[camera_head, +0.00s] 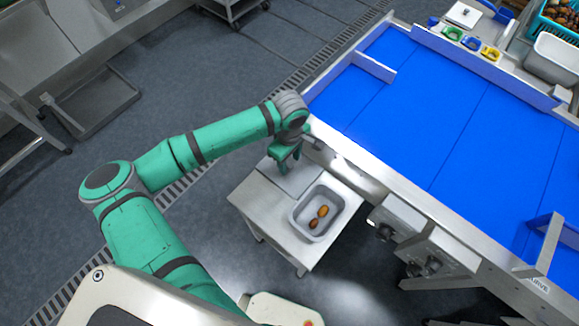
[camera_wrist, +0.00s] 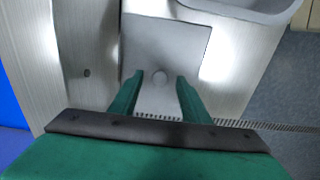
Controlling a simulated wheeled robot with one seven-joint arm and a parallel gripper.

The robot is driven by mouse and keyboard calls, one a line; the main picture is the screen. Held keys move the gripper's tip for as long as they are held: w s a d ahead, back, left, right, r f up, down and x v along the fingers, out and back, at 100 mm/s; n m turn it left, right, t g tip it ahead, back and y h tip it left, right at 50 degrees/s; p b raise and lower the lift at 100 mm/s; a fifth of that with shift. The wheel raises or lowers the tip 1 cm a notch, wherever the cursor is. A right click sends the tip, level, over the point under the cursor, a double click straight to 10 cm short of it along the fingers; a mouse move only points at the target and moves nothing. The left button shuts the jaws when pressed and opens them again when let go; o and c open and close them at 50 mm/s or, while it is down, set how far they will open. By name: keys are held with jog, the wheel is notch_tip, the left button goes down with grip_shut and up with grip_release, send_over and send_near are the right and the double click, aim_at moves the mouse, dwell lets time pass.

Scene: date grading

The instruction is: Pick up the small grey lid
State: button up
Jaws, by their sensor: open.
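My gripper (camera_head: 287,164) points down over the lid, open and empty. I cannot tell how far the fingertips are above the plate.
A grey tub (camera_head: 296,222) with a few dates stands on the small table (camera_head: 258,212), close beside the lid. The blue sorting belt (camera_head: 420,110) and its metal rail rise just behind. Colored holders (camera_head: 471,44) and a white bin (camera_head: 553,60) are far right.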

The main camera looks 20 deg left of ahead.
jog(key=shift+f, duration=0.35)
jog(key=shift+c, duration=0.4)
grip_shut()
